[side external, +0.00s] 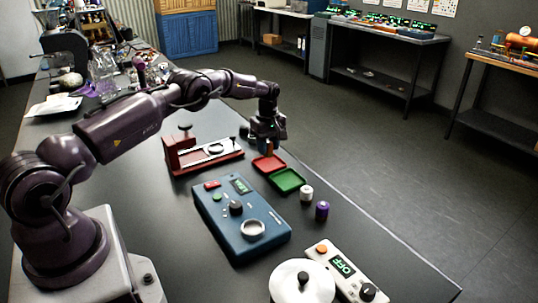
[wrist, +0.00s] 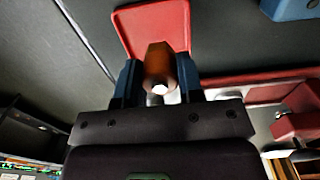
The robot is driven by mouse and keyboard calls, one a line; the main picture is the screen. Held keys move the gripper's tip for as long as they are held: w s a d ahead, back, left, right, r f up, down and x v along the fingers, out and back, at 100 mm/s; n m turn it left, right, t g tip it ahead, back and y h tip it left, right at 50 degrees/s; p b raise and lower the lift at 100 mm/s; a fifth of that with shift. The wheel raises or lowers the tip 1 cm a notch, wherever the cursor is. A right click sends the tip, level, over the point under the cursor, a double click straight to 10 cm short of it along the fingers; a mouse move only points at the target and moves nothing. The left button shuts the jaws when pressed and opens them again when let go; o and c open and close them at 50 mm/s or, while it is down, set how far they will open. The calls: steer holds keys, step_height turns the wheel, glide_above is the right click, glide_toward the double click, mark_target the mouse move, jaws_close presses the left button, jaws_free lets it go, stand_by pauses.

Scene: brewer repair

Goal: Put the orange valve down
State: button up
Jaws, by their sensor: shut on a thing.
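My gripper (side external: 268,146) is low over the red tray (side external: 262,166), at the table's far right edge. In the wrist view, the two blue fingers of my gripper (wrist: 159,76) are shut on the orange valve (wrist: 157,55), a brownish-orange piece with a bright light spot at its near end. The red tray (wrist: 140,18) shows behind the valve in that view. I cannot tell whether the valve touches the tray. In the side view the valve is too small and covered to make out clearly.
A green tray (side external: 287,181) adjoins the red one. Near it stand a white cylinder (side external: 306,193) and a purple one (side external: 322,211). A red clamp fixture (side external: 183,160), blue brewer unit (side external: 215,219), round white lid (side external: 290,287) and white OFF panel (side external: 325,257) are on the black table.

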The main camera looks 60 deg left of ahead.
mark_target(269, 155)
steer(key=shift+w+a+f, duration=0.15)
steer(key=shift+w+f, duration=0.1)
steer(key=shift+f, duration=1.6)
steer(key=shift+f, duration=0.15)
steer(key=o, duration=1)
